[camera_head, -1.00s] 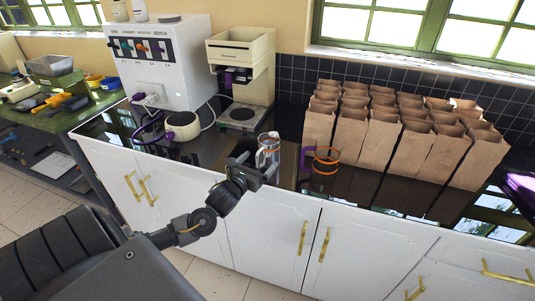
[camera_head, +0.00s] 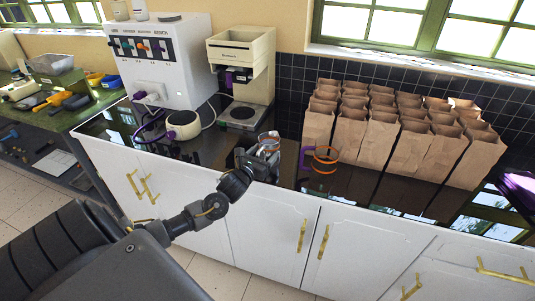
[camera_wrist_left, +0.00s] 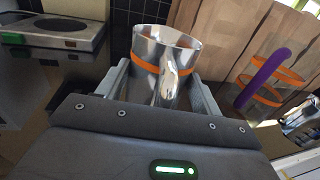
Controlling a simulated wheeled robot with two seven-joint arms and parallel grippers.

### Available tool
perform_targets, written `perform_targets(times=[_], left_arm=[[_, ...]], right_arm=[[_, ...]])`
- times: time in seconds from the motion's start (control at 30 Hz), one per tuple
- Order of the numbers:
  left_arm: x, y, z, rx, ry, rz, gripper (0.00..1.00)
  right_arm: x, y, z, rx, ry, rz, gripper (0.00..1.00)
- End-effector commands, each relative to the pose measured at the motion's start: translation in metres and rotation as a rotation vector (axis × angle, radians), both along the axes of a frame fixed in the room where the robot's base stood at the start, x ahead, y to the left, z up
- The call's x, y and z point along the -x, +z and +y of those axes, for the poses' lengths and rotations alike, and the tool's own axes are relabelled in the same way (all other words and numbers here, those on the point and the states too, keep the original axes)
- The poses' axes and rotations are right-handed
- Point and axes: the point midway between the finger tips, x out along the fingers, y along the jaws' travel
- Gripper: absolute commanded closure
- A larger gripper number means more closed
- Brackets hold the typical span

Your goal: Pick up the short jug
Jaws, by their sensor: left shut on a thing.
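The jug in my grip is shiny and silvery with an orange band (camera_wrist_left: 145,69); its rim shows in the head view (camera_head: 268,137) near the front edge of the dark counter. My left gripper (camera_head: 258,161) is shut on it, with a finger on each side of its body in the wrist view (camera_wrist_left: 160,90). The jug's lower part is hidden by the gripper, so I cannot tell whether its base touches the counter. A second jug, clear with orange bands and a purple handle (camera_head: 304,158), stands to the right. My right gripper is not in view.
Several brown paper bags (camera_head: 385,135) stand in rows at the back right. A cream coffee machine (camera_head: 240,70) and a white kettle (camera_head: 183,125) stand behind and left. A white dispenser (camera_head: 165,60) is farther left.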

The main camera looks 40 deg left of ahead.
Motion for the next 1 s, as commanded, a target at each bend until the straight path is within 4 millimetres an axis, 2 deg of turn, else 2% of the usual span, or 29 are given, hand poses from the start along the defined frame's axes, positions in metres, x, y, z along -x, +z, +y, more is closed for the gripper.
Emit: perform_targets(times=[0.03, 0.1, 0.43, 0.53, 0.67, 0.77, 0.93, 1.0], left_arm=[[0.000, 0.000, 0.000, 0.000, 0.000, 0.000, 0.54], [0.000, 0.000, 0.000, 0.000, 0.000, 0.000, 0.62], [0.000, 0.005, 0.000, 0.000, 0.000, -0.003, 0.62], [-0.001, 0.013, 0.000, -0.001, 0.000, -0.004, 0.62], [0.000, 0.035, 0.000, -0.002, -0.001, -0.007, 0.62], [0.019, 0.052, -0.005, -0.003, -0.005, -0.004, 0.62], [0.052, 0.092, -0.013, -0.003, -0.005, -0.005, 0.62], [0.070, 0.095, -0.018, -0.001, -0.004, 0.000, 0.62]], right_arm=[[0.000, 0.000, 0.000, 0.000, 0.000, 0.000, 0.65], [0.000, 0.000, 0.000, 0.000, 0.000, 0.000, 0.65], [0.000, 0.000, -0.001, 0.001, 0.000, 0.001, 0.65], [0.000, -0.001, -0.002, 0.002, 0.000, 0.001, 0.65], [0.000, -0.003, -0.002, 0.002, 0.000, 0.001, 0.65], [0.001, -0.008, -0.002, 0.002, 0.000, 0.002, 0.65], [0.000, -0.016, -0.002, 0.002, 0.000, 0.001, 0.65], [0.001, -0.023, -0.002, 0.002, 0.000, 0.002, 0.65]])
